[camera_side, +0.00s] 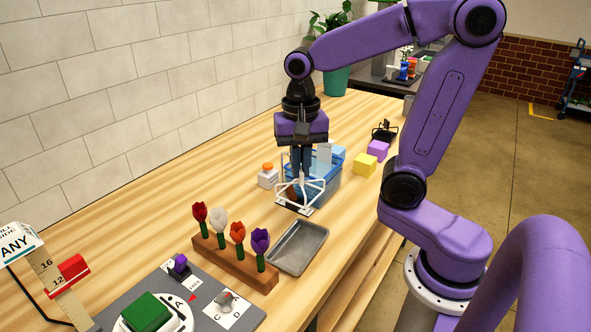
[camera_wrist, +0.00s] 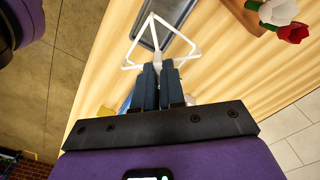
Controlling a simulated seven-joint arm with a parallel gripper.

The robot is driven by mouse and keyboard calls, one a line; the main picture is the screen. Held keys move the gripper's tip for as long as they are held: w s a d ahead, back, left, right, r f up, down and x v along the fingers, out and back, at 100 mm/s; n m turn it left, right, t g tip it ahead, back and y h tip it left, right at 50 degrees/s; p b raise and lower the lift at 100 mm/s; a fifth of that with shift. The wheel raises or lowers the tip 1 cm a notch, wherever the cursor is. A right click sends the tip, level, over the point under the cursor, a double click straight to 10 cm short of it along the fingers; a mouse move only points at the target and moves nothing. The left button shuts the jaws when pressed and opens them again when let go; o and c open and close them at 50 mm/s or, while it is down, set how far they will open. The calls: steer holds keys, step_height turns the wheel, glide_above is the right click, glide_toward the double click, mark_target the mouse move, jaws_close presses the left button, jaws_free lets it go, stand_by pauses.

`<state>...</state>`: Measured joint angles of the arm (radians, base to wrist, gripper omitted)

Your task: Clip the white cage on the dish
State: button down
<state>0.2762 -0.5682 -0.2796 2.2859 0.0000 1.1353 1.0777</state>
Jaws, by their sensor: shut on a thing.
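The white cage (camera_side: 303,183) is an open wire frame with a raised middle stem. My gripper (camera_side: 301,172) is shut on that stem from above, fingers pointing down. In the wrist view the cage (camera_wrist: 157,56) spreads out beyond the closed fingertips (camera_wrist: 158,70). In the side view it is over a small white-and-dark pad (camera_side: 294,208); I cannot tell whether it touches the pad. At the bottom left a green block (camera_side: 145,312) sits on a round white dish (camera_side: 184,318), partly cut off by the frame. No cage is on the block.
A wooden rack (camera_side: 234,263) of several tulips and a grey metal tray (camera_side: 297,247) lie between cage and dish. A blue bin (camera_side: 325,185) stands behind my gripper. A height gauge with a red slider (camera_side: 72,268) stands left of the dish. A knob (camera_side: 224,300) is to its right.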

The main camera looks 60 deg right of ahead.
steer(key=w+a+r, duration=0.3)
steer(key=w+a, duration=0.1)
steer(key=a, duration=0.6)
steer(key=w+a+r, duration=0.2)
steer(key=w+a, duration=0.2)
steer(key=a, duration=0.5)
steer(key=a+f, duration=0.2)
steer(key=a, duration=1.4)
steer(key=shift+f, duration=5.3)
steer(key=shift+f, duration=0.2)
steer(key=c, duration=0.7)
jaws_free()
steer(key=shift+o, duration=0.2)
